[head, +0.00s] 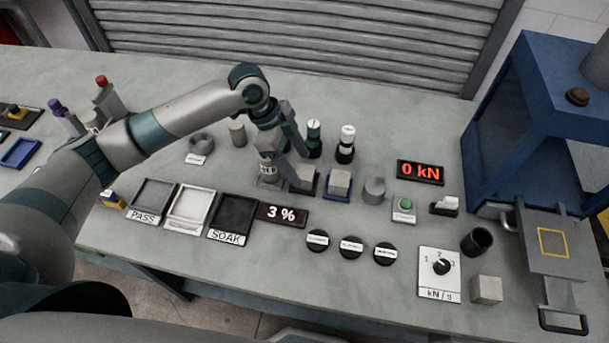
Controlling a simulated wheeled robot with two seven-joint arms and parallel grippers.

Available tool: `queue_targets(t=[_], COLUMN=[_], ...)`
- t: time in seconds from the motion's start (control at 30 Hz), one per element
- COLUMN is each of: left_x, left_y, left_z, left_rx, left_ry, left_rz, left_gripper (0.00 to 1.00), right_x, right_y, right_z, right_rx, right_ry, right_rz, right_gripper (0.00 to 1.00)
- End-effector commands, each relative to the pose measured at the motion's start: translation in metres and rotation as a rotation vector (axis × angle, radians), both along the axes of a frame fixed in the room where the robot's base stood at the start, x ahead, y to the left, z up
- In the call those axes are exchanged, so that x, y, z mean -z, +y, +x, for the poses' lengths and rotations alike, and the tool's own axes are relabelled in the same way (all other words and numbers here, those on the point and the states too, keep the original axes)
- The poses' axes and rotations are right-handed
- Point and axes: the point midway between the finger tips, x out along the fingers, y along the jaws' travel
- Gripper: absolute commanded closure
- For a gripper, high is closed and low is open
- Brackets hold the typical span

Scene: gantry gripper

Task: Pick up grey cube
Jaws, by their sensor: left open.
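Several grey cubes are in the head view. One grey cube (303,176) sits on a dark pad in the middle of the bench. Another grey cube (340,181) sits on a blue-edged pad just right of it. A third grey cube (487,289) stands on the bare bench at the lower right. My left gripper (288,156) is open, pointing down just above and left of the cube on the dark pad, partly covering the things behind it. I cannot tell whether it touches anything. My right gripper is out of view.
PASS tray (152,194), a white tray (190,205) and SOAK tray (233,217) lie in front. Black-and-white bottles (346,144) stand behind. A blue press frame (487,130) occupies the right.

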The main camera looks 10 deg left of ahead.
Motion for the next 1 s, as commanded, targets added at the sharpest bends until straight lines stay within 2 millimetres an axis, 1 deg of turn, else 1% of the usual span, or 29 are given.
queue_targets(t=[0.2, 0.3, 0.4, 0.5, 0.9, 0.93, 0.97, 1.0], left_x=[0.020, 0.033, 0.041, 0.044, 0.044, 0.044, 0.044, 0.044], left_y=[-0.009, -0.014, -0.016, -0.017, -0.017, -0.017, -0.017, -0.017], left_z=[0.004, 0.004, 0.004, 0.004, 0.004, 0.004, 0.004, 0.004], left_rx=[-0.001, -0.001, 0.000, 0.000, 0.000, 0.000, 0.000, 0.000], left_ry=[0.004, 0.004, 0.002, 0.001, 0.000, 0.000, 0.000, 0.000], left_rz=[0.000, 0.000, 0.001, 0.001, 0.001, 0.001, 0.001, 0.001], left_gripper=[0.39, 0.39, 0.39, 0.39, 0.39, 0.41, 0.49, 0.58], right_x=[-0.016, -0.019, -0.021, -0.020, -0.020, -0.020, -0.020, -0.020], right_y=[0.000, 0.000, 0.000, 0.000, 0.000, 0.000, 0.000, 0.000], right_z=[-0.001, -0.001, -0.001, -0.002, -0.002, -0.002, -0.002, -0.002], right_rx=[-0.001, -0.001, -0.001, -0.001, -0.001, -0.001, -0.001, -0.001], right_ry=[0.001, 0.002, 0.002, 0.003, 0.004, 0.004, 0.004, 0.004], right_rz=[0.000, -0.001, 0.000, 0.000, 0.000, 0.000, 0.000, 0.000], right_gripper=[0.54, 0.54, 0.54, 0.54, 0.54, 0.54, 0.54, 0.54])
